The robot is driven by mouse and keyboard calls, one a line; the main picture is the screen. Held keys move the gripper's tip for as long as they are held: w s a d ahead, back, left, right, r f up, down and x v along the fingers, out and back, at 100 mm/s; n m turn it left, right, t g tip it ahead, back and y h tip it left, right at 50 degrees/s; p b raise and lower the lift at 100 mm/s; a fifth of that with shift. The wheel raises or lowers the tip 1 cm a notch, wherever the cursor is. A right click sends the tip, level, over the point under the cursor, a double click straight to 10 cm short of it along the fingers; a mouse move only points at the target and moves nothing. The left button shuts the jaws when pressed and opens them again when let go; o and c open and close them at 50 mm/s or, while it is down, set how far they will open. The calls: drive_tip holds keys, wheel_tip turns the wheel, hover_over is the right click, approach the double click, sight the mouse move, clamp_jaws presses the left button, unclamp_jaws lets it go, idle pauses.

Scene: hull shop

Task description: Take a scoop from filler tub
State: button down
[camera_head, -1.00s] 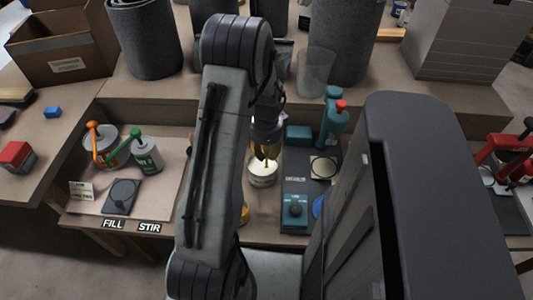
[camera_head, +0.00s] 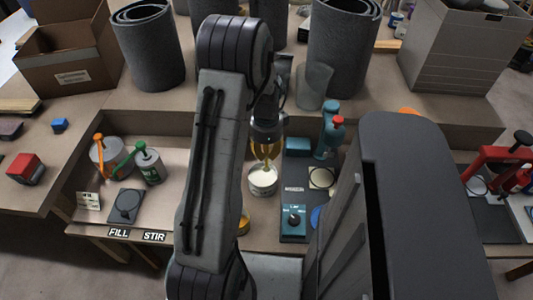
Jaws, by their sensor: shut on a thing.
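The filler tub (camera_head: 263,187) is a small, round, pale tub with cream-white contents, on the bench in the middle of the view. My gripper (camera_head: 266,157) has yellowish fingers and points down right over the tub. It is shut on a slim tool whose lower end is at or just above the tub's mouth; I cannot tell whether it touches the filler. My arm hides the bench just left of the tub.
A teal-and-dark device (camera_head: 294,218) stands close right of the tub, with a teal red-topped dispenser (camera_head: 330,130) behind. A grey can (camera_head: 151,167) with a green handle and a flat black pad (camera_head: 126,205) lie left. Felt rolls (camera_head: 150,50) stand at the back.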

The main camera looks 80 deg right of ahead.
sight(266, 155)
drive_tip(key=shift+r+p, duration=1.05)
drive_tip(key=shift+r, duration=0.65)
